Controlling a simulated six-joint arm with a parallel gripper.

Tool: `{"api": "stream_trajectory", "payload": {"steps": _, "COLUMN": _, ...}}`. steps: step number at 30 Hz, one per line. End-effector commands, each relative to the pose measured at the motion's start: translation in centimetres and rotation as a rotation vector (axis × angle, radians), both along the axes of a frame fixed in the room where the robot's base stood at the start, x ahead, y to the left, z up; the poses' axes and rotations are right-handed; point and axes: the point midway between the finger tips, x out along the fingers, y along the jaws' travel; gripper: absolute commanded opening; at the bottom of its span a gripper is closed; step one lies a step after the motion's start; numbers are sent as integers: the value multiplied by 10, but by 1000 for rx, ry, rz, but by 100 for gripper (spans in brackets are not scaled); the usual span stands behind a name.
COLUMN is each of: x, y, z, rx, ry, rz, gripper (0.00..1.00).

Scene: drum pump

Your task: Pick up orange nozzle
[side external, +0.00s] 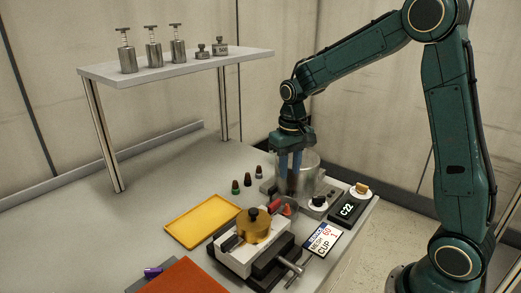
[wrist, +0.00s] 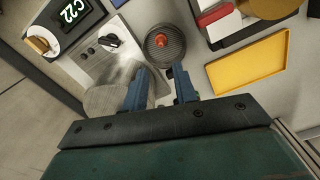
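The orange nozzle (wrist: 161,40) stands in a round grey mesh dish (wrist: 177,51) near the top middle of the wrist view. In the side external view the nozzle (side external: 287,210) shows as a small orange-red cone in front of the metal cylinder. My gripper (wrist: 159,72) has two blue fingers apart with nothing between them. The nozzle lies beyond the fingertips, roughly in line with the gap. In the side external view my gripper (side external: 290,177) points down beside the cylinder, above and apart from the nozzle.
The metal cylinder (side external: 311,178) stands close to my fingers on a grey unit with knobs. A display reads C22 (side external: 348,210). A vise (side external: 244,258) holds a brass part in front. A yellow tray (side external: 203,221) and several small dark nozzles (side external: 248,180) sit left.

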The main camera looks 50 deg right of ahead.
Motion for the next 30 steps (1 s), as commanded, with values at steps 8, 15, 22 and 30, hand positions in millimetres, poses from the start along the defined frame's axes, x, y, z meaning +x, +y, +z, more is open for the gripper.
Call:
{"api": "stream_trajectory", "payload": {"steps": 8, "x": -1, "y": 1, "z": -33, "rx": 0, "ry": 5, "rz": 1, "gripper": 28}}
{"api": "stream_trajectory", "payload": {"steps": 15, "x": -1, "y": 1, "z": -68, "rx": 1, "ry": 4, "rz": 1, "gripper": 28}}
{"api": "stream_trajectory", "payload": {"steps": 22, "x": -1, "y": 0, "z": -81, "rx": 0, "ry": 1, "rz": 1, "gripper": 28}}
{"api": "stream_trajectory", "payload": {"steps": 30, "x": -1, "y": 1, "z": -85, "rx": 1, "ry": 2, "rz": 1, "gripper": 28}}
